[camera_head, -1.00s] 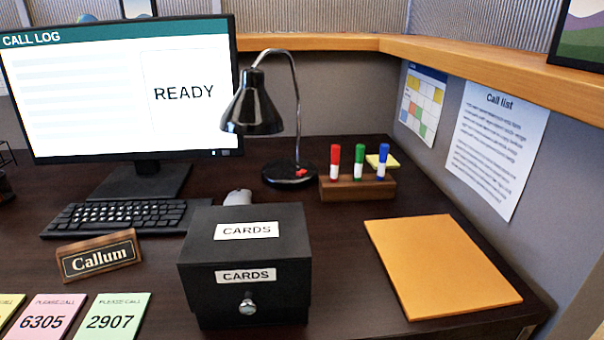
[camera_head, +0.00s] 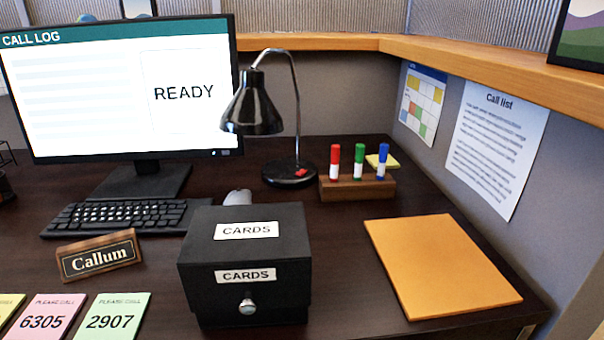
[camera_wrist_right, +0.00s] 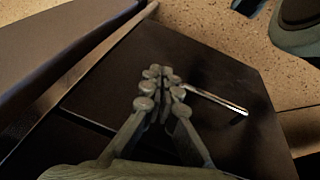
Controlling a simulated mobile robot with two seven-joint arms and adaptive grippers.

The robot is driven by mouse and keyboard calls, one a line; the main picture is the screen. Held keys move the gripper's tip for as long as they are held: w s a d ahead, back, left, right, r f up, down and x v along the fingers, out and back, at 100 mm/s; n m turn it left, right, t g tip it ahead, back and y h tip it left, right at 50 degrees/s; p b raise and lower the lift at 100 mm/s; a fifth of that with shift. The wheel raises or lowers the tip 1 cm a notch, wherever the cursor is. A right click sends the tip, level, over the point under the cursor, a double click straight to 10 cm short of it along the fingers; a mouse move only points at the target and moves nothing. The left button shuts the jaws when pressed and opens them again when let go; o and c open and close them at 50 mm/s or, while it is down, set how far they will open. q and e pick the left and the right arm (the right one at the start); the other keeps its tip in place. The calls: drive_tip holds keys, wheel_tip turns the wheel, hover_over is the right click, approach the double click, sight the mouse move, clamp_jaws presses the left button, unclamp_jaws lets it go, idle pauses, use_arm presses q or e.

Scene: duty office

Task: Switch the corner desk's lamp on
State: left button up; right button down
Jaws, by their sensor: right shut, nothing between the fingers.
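The black desk lamp (camera_head: 253,108) stands at the back of the corner desk, with a bent metal neck and a round black base. A red switch (camera_head: 300,172) is on the front right of its base. No glow shows under the shade. My right gripper (camera_wrist_right: 164,74) shows only in the right wrist view, shut and empty, above a dark flat surface with a metal bar handle (camera_wrist_right: 217,101). The lamp is not in that view. My left gripper is in neither view.
A black card box (camera_head: 247,262) stands in front of the lamp. A wooden marker holder (camera_head: 357,188) is right of the lamp base, and an orange envelope (camera_head: 440,265) lies at the right. The monitor (camera_head: 120,90), keyboard (camera_head: 125,217) and name plate (camera_head: 98,256) are at the left.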

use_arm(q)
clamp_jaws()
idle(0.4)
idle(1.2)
